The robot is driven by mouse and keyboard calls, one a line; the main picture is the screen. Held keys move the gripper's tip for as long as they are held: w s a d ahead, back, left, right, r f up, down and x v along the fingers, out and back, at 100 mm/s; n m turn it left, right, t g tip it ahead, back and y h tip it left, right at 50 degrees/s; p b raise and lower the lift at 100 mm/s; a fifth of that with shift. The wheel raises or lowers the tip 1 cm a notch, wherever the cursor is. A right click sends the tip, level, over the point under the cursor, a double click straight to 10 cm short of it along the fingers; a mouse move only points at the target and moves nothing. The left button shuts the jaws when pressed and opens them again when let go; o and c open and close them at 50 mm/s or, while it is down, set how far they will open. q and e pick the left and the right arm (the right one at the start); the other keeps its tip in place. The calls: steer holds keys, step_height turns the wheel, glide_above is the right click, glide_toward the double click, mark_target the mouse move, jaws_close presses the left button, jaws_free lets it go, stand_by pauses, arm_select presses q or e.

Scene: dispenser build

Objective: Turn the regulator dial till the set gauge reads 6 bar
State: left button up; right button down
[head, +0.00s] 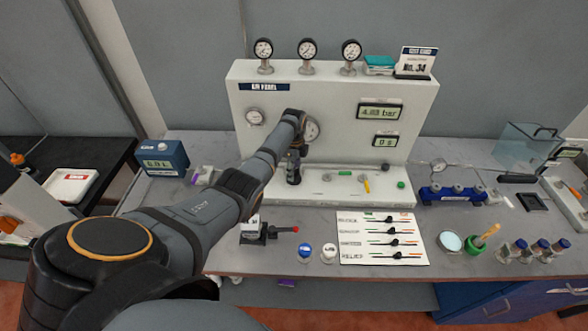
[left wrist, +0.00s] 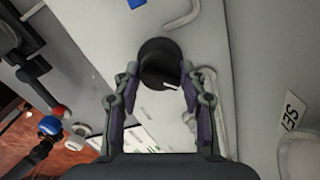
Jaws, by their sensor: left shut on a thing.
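The regulator dial is a black round knob (left wrist: 160,58) with a white mark, in the left wrist view. My left gripper (left wrist: 160,82) has a finger on each side of it and is shut on it. In the head view my left gripper (head: 293,172) is low at the front of the white panel (head: 340,155). A round gauge (head: 313,131) behind my arm is partly hidden, and its needle cannot be read. A SET label (left wrist: 292,112) shows at the right of the left wrist view. A digital display (head: 380,112) reads about 4.8 bar; its last digit is unclear. My right gripper is not in view.
Three small gauges, one of them the middle gauge (head: 307,50), stand on top of the panel. A second display (head: 385,140) reads 0 s. A card with sliders (head: 383,238), a black block with a red-tipped lever (head: 262,232) and two round caps lie in front.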

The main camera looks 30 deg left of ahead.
arm_select(q)
steer(key=shift+w+r+m, duration=0.1)
steer(key=shift+r+m, duration=0.05)
steer(key=shift+m, duration=2.05)
steer(key=o, duration=1)
steer(key=shift+c, duration=0.2)
steer(key=shift+o, duration=0.9)
step_height(320, 180, up, 12)
